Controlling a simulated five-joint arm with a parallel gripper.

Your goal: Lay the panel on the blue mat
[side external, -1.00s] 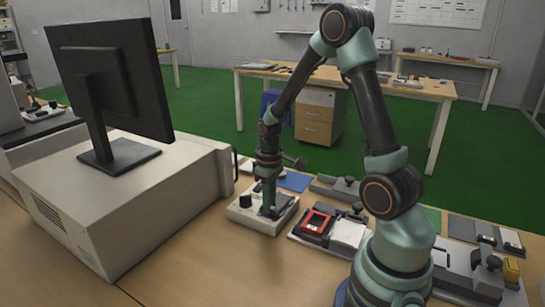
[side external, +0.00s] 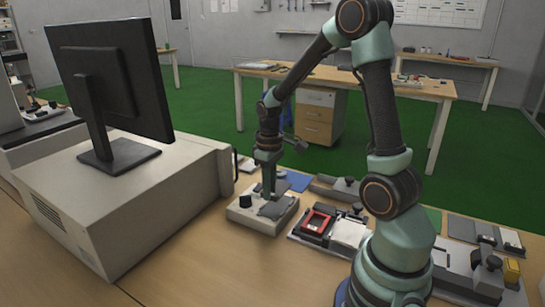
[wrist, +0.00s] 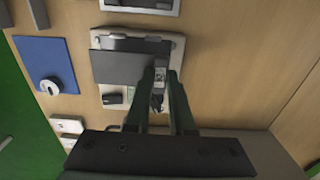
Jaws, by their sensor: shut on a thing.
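The panel is a dark grey flat plate; it shows in the side view (side external: 277,208) and in the wrist view (wrist: 118,67). It is at the white fixture (side external: 245,218), over its top face. My gripper (side external: 268,194) points down and is shut on the panel at one edge; in the wrist view the fingertips (wrist: 161,78) meet the panel's right end. I cannot tell how far the panel is clear of the fixture. The blue mat (side external: 297,181) lies behind the fixture, apart from the panel; in the wrist view it is at left (wrist: 38,55).
A round pale object (wrist: 48,86) sits at the mat's edge. A tray with a red-framed device (side external: 318,220) stands right of the fixture. A large beige instrument (side external: 120,205) carrying a monitor (side external: 105,80) stands at left. A grey holder (side external: 332,186) is right of the mat.

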